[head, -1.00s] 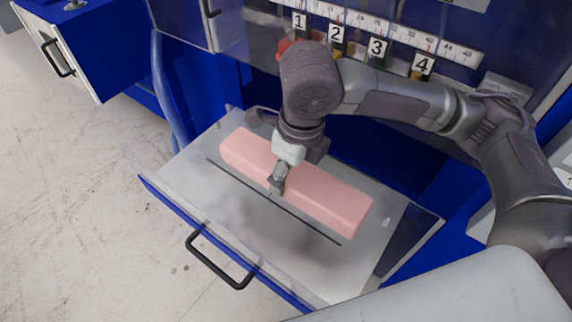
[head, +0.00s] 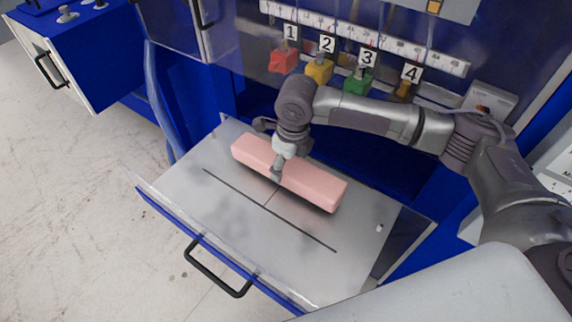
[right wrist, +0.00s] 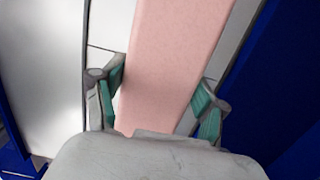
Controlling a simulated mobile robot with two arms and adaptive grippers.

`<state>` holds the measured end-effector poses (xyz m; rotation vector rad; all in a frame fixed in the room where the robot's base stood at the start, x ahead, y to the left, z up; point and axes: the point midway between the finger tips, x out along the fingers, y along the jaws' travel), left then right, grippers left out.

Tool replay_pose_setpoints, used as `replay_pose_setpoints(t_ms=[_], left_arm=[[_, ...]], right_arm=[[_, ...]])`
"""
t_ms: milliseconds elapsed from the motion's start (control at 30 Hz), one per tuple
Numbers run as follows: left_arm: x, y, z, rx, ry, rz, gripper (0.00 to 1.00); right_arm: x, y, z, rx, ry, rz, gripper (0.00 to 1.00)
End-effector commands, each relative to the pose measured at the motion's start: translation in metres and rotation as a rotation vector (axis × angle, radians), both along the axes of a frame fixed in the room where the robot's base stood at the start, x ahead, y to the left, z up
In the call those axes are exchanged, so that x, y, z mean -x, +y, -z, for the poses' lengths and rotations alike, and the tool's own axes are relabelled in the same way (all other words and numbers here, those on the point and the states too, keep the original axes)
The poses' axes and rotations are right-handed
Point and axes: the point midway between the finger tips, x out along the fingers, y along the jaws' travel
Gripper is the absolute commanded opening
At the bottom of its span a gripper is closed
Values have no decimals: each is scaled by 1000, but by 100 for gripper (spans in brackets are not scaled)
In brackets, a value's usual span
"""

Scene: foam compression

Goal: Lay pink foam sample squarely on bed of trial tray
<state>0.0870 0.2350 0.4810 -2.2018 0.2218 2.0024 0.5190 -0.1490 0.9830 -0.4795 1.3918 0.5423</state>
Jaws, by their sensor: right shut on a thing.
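The pink foam sample (head: 312,187) is a long block over the back part of the trial tray (head: 190,203), behind the long dark line marked on the bed. It lies roughly parallel to that line. I cannot tell whether its underside touches the bed. My right gripper (head: 279,165) is shut across the middle of the foam from above. In the right wrist view the foam (right wrist: 170,60) runs between the two teal-padded fingers of the right gripper (right wrist: 163,95). My left gripper is not in view.
The tray is pulled out, with a black handle (head: 215,268) on its blue front and clear side walls. Behind it are red (head: 283,60), yellow (head: 319,71) and green (head: 357,81) knobs under numbered labels and a scale. The front bed is clear.

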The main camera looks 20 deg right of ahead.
Motion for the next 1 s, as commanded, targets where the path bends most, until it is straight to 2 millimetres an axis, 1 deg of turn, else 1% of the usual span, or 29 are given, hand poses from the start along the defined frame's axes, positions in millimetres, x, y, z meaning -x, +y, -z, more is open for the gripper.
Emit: replay_pose_setpoints(t_ms=[33,133,500,533,667,700,1000], left_arm=[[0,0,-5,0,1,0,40],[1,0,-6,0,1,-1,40],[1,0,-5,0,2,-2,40],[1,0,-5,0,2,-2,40],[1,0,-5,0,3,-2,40],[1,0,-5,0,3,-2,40],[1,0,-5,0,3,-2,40]], right_arm=[[1,0,6,2,4,1,47],[0,0,15,1,1,0,47],[0,0,20,0,0,0,47],[0,0,20,-1,-1,0,74],[0,0,20,-1,-1,0,95],[0,0,20,-1,-1,0,97],[0,0,19,-1,-1,0,97]])
